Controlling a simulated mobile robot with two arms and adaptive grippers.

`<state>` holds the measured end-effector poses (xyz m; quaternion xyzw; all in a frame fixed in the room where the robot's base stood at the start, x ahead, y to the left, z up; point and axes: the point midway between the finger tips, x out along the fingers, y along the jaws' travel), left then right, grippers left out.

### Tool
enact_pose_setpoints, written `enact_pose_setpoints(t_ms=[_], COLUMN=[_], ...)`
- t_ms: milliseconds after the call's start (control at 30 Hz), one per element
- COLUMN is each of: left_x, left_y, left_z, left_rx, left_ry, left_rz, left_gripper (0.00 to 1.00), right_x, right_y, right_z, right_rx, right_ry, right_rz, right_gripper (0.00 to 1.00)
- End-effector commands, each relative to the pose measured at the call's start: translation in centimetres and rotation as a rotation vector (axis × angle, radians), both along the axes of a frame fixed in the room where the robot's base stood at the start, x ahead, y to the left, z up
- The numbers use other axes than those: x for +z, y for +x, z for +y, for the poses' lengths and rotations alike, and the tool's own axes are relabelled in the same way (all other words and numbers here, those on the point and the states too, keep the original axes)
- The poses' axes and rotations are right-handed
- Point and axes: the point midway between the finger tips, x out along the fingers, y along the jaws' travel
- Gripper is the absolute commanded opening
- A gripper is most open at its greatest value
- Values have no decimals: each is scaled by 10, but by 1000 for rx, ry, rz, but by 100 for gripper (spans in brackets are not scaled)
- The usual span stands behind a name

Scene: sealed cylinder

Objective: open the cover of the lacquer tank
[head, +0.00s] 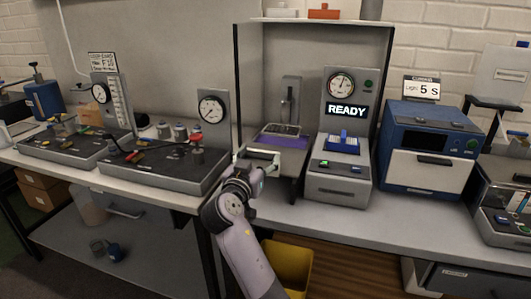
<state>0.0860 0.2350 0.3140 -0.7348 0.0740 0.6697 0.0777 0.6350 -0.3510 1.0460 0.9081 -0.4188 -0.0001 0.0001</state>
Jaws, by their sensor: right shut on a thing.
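My right gripper (257,163) is at the front left of the grey station under the hood, beside a pale bar-like part. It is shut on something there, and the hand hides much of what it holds. I take this station to be the lacquer tank (289,163); its top carries a purple area (289,142) with a small plate and an upright metal column (291,100) behind. I cannot tell whether the purple area is cover or lacquer, nor how far the cover is open. My left gripper is not in view.
A grey unit with a READY display (346,110) stands right of the tank, then a blue oven-like box (429,145). A black-topped gauge station (167,163) stands close on the left. Hood walls (249,85) enclose the tank. A yellow bin (288,262) is below the bench.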

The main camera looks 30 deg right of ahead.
Motion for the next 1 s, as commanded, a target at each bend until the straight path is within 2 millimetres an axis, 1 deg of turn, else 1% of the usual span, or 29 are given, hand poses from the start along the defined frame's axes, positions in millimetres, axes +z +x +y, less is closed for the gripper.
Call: enact_pose_setpoints(t_ms=[33,100,400,433,700,1000], left_x=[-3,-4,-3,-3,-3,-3], left_y=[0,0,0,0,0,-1], left_z=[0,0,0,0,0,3], left_rx=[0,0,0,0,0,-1], left_ry=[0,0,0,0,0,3], left_rz=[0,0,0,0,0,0], left_gripper=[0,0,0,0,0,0], right_x=[-1,0,2,2,1,2], right_y=[-4,-7,-7,-7,-7,-7], right_z=[5,8,9,9,8,8], right_rx=[3,2,1,1,1,0], right_ry=[2,1,0,0,-1,0], right_rz=[-2,-2,-1,-1,-1,-1], right_gripper=[16,16,16,68,86,87])
